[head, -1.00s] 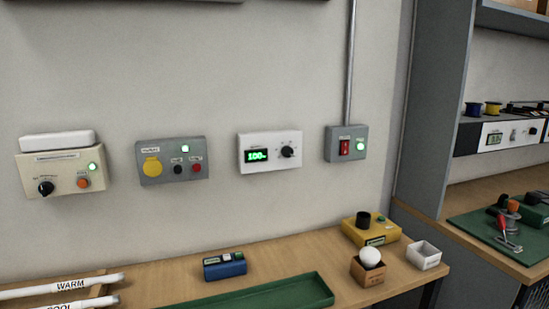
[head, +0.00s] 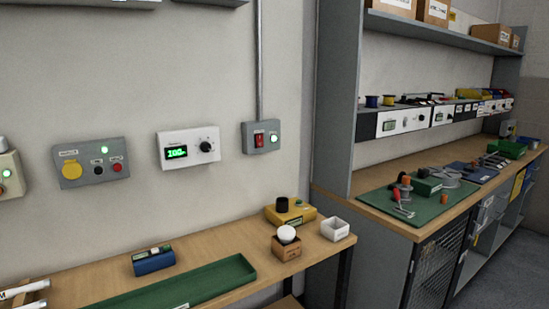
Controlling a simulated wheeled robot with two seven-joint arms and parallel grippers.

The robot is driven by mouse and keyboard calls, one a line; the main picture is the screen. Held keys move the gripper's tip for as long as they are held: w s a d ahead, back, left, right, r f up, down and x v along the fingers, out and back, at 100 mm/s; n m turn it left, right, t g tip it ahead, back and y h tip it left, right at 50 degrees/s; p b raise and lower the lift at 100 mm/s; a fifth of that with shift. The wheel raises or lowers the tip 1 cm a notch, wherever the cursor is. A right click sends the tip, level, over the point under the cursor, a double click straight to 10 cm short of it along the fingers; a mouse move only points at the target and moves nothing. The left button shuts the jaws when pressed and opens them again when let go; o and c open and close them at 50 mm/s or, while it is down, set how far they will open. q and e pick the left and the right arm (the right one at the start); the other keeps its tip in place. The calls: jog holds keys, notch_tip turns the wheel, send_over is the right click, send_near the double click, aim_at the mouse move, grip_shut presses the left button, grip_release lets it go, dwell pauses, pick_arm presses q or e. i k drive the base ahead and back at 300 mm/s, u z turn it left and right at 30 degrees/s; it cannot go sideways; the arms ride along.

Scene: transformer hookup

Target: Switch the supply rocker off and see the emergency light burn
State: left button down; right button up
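The red supply rocker (head: 259,140) sits in a small grey box (head: 247,132) on the wall, under a vertical conduit. I cannot tell the rocker's exact tilt. At the left edge, only the right end of a cream wall unit (head: 12,172) shows, with a lit green lamp (head: 6,173). It looks like the emergency light unit; its white top bar is out of frame, so its state cannot be seen. Neither of my grippers is in view.
Between them hang a grey button box (head: 92,178) and a white dial unit (head: 188,136) with a green display. Below, the wooden bench (head: 215,241) holds a green tray (head: 190,283), a blue device (head: 153,262) and a yellow button box (head: 290,215). A shelved workbench stands right.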

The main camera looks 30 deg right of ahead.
aim_at(260, 143)
jog(key=k, duration=0.65)
jog(key=z, duration=1.15)
jog(key=i, duration=0.5)
